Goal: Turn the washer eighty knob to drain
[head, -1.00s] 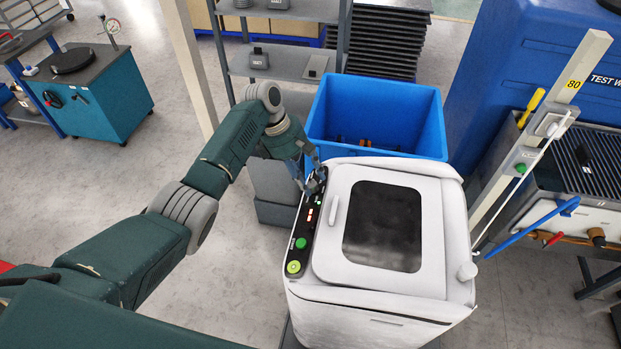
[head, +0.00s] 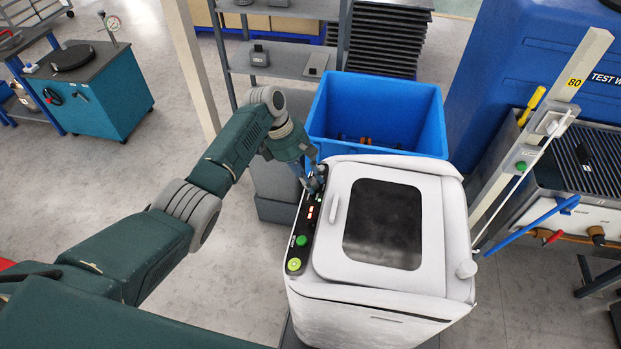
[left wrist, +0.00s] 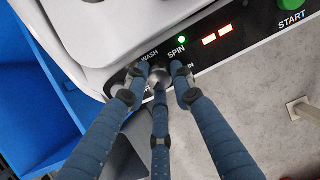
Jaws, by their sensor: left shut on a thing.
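The washer (head: 330,275) is a white top-loading machine with a dark window in its lid. A black control strip (head: 305,225) runs along its left side. The knob (left wrist: 160,78) is a small grey one at the far end of the strip. My left gripper (head: 317,184) is there, and in the left wrist view its three blue fingers (left wrist: 159,82) are closed around the knob. The labels WASH and SPIN show beside the knob; a third label is mostly hidden by a finger, only "IN" showing. A green light (left wrist: 182,40) is lit by SPIN. The right gripper is out of view.
A green START button (left wrist: 291,4) and red lit display (left wrist: 217,35) share the strip. A blue bin (head: 425,125) stands behind the washer. A post marked 80 (head: 545,130) and a blue tank (head: 500,60) stand at right. Open floor lies at left.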

